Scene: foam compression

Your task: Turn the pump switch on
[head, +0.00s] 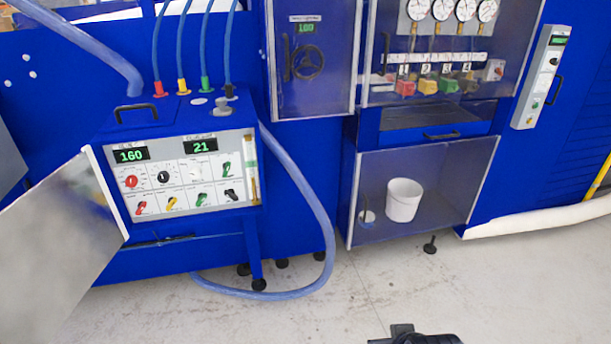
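The control panel (180,183) is the light face of a blue cabinet at left, with its metal door (60,250) swung open to the left. Its upper row has a round red knob (131,181), a round black knob (163,176), a white knob (194,173) and a green handle (226,168). Its lower row has red (141,207), yellow (171,203), green (202,199) and black (231,194) handles. The labels are too small to read, so I cannot tell which is the pump switch. My gripper (410,334) shows only partly at the bottom edge, far from the panel; its fingers are unclear.
Green displays (132,155) read 160 and 21. A blue hose (318,210) loops down to the floor beside the cabinet. A white bucket (403,201) stands behind a clear lower cover at right. Gauges (466,10) sit above it. The grey floor (300,318) in front is clear.

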